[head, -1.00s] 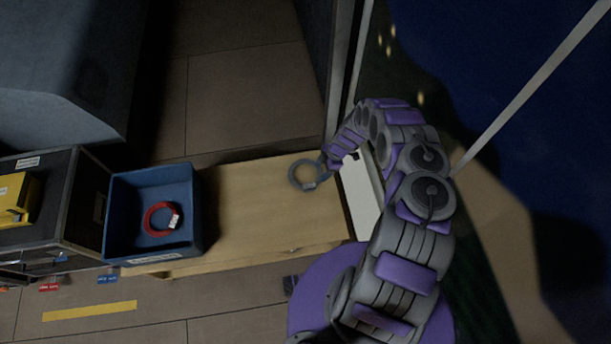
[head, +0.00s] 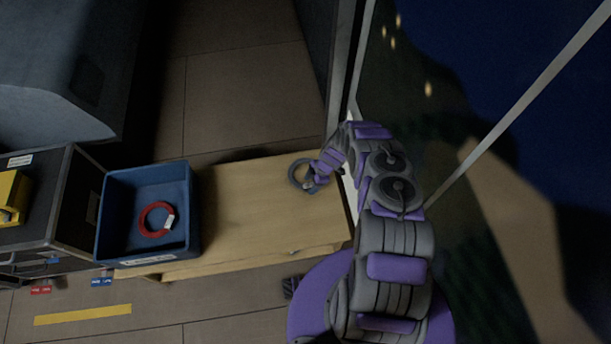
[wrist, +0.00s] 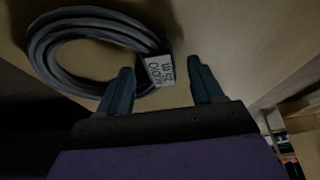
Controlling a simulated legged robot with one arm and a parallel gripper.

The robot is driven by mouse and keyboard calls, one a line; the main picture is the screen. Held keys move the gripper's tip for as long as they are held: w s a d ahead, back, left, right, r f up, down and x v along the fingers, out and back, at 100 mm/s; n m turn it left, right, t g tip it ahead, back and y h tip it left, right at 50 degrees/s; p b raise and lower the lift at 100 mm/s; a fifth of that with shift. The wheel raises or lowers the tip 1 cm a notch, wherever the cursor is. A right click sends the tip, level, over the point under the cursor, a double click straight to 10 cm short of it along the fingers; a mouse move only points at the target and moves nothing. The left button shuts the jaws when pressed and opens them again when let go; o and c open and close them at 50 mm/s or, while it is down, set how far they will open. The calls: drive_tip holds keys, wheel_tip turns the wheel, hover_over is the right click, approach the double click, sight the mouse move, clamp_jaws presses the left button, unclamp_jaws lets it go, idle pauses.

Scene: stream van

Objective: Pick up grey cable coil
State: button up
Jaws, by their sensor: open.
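The grey cable coil (head: 296,170) lies flat on the wooden bench (head: 245,210), near its right end. In the wrist view the coil (wrist: 60,32) fills the upper left, with a white tag (wrist: 159,70) reading "AUDIO" and "5 m" on its right side. My gripper (head: 312,180) is at the coil's right side in the head view and covers part of it. In the wrist view my gripper (wrist: 163,78) is open, with the tag and the coil's right edge between or just beyond the fingertips. I cannot tell whether the fingers touch the coil.
A blue bin (head: 107,215) holding a red cable coil (head: 143,222) stands at the bench's left end. A black case (head: 75,215) with a yellow item (head: 12,197) is left of it. A window post (head: 342,70) rises behind my arm. The bench middle is clear.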

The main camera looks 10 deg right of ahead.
drive_tip(key=shift+f, duration=0.25)
drive_tip(key=shift+c, duration=0.2)
clamp_jaws()
idle(0.3)
